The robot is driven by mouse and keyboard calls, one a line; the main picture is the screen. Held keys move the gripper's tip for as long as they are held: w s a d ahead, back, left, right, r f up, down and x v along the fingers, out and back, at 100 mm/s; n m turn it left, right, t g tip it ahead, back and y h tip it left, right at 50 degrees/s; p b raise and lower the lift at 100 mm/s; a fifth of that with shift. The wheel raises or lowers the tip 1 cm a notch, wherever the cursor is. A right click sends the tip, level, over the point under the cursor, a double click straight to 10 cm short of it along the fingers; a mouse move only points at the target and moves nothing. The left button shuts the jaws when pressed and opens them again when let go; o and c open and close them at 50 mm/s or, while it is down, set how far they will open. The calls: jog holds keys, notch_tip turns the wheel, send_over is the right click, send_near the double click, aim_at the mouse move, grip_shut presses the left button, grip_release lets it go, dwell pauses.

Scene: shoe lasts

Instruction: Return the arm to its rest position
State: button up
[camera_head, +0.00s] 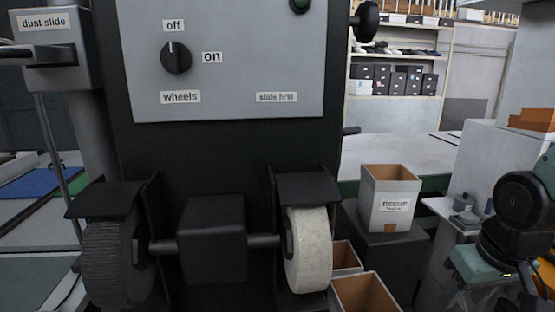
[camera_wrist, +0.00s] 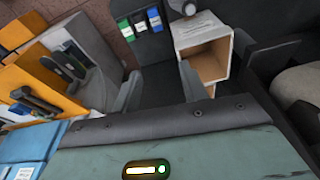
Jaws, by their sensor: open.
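My gripper (camera_wrist: 160,72) shows in the wrist view with its two grey fingers spread apart and nothing between them. Its teal housing with a lit strip fills the bottom of that view. In the head view my arm (camera_head: 520,215) is folded at the right edge, partly cut off by the frame. Its fingers cannot be made out there. The arm is apart from the grinding machine.
The grinding machine has a dark wheel (camera_head: 118,262), a pale wheel (camera_head: 307,250) and a knob (camera_head: 176,58) pointing up toward "off". A labelled open box (camera_head: 389,205) stands right of it. Shelves (camera_head: 400,100) are behind. An orange-yellow unit (camera_wrist: 60,75) is left in the wrist view.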

jog(key=s+a+r+n+g, duration=0.1)
jog(key=s+a+n, duration=0.2)
jog(key=s+a, duration=0.3)
jog(key=s+a+r+n+g, duration=0.1)
jog(key=s+a+n, duration=0.3)
jog(key=a, duration=0.7)
jog(key=shift+s+g, duration=0.3)
jog(key=shift+s, duration=0.95)
